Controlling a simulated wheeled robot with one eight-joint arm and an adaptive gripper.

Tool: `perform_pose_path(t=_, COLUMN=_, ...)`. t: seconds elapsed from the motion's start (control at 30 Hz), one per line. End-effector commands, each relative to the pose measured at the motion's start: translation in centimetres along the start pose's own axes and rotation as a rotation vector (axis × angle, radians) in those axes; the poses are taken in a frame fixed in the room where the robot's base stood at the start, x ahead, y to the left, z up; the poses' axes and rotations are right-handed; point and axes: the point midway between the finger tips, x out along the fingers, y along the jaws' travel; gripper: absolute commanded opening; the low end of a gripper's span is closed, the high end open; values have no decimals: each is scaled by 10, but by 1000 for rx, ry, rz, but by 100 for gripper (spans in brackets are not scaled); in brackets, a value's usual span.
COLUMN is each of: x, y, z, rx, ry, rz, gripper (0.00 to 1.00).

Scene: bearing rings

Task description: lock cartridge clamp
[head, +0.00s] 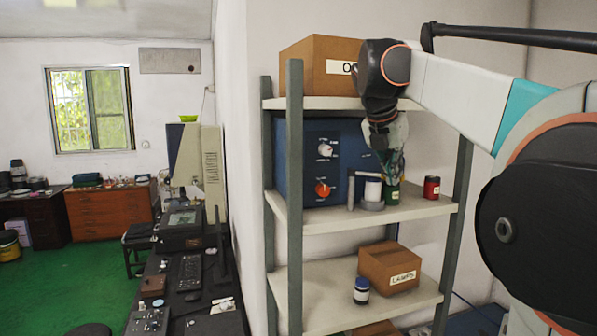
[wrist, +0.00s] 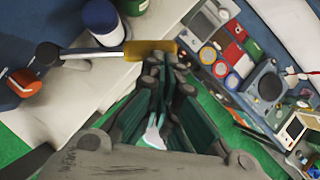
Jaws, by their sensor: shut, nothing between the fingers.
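The cartridge clamp stands on the upper-middle shelf in front of the blue box. Its upright post (head: 351,190) and swing arm (wrist: 92,53) show; the arm runs from a dark pivot cap to a yellow end (wrist: 150,49). A white cartridge with a dark blue top (wrist: 101,18) stands beside the arm; in the head view its white body (head: 373,190) sits on a grey base. The arm does not appear to lie over the cartridge top in the wrist view. My gripper (wrist: 166,68) is shut and empty, its fingertips close by the yellow end. I cannot tell whether they touch.
A green can (head: 391,193) stands close behind the cartridge, and a red can (head: 431,188) to its right. The blue box (head: 334,148) with an orange knob (head: 322,188) is at left. A shelf upright (head: 294,200) stands in front.

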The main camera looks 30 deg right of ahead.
Motion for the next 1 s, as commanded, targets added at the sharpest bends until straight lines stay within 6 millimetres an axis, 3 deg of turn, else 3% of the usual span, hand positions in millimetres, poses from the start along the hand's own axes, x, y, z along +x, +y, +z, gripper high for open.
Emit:
perform_pose_path(t=0.77, x=5, y=0, z=8, rx=0, ry=0, rz=0, gripper=0)
perform_pose_path(t=1.0, x=-9, y=8, z=3, rx=-2, ry=1, rz=0, gripper=0)
